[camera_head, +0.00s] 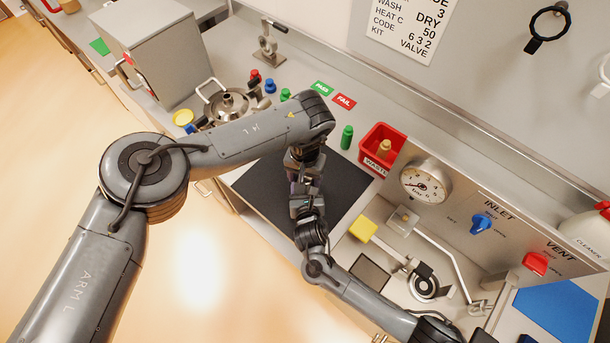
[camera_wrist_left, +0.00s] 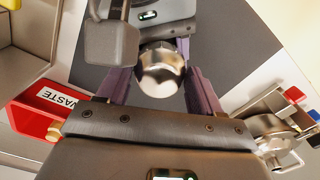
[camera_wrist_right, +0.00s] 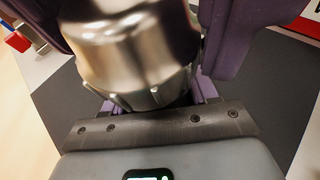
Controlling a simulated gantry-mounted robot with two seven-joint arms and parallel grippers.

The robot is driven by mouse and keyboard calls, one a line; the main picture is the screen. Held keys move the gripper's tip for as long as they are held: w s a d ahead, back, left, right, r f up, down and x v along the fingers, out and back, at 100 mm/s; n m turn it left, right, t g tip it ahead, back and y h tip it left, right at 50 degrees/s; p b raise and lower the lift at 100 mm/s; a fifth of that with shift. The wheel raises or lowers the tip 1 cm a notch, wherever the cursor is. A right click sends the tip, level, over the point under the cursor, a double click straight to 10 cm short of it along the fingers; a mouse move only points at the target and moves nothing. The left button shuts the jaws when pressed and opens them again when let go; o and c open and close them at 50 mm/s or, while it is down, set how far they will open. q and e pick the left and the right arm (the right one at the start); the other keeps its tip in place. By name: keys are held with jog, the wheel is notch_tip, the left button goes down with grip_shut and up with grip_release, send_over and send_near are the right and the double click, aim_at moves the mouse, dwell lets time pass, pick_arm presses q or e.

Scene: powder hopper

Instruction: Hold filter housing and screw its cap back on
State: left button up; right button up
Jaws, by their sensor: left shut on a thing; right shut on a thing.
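The filter housing is a shiny metal cylinder that fills the upper part of the right wrist view (camera_wrist_right: 135,45). It also shows in the left wrist view (camera_wrist_left: 160,72) as a round metal body between the purple fingers. My left gripper (camera_head: 304,165) is shut on it. A ribbed metal cap (camera_wrist_right: 150,92) sits against the housing's end, in line with it; I cannot tell how far it is threaded. My right gripper (camera_wrist_right: 155,100) is shut on this cap. In the head view the arms meet over the black mat (camera_head: 262,188) and hide both parts.
A red waste bin (camera_head: 370,160) and a green bottle (camera_head: 347,137) stand beside the mat. A gauge panel (camera_head: 425,182) with blue and red valve handles is at right. A metal funnel-like vessel (camera_head: 228,103) and a grey box (camera_head: 165,62) stand at back left.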

pick_arm(q)
jog(key=shift+f, duration=0.6)
dwell(0.3)
jog(key=shift+f, duration=0.3)
jog(key=c, duration=0.3)
jog(key=shift+s, duration=0.1)
jog(key=shift+s+r+t, duration=0.3)
jog(key=shift+r+t, duration=0.05)
jog(key=shift+t, duration=0.05)
jog(key=shift+w+r, duration=0.35)
dwell(1.0)
jog(key=shift+f, duration=0.65)
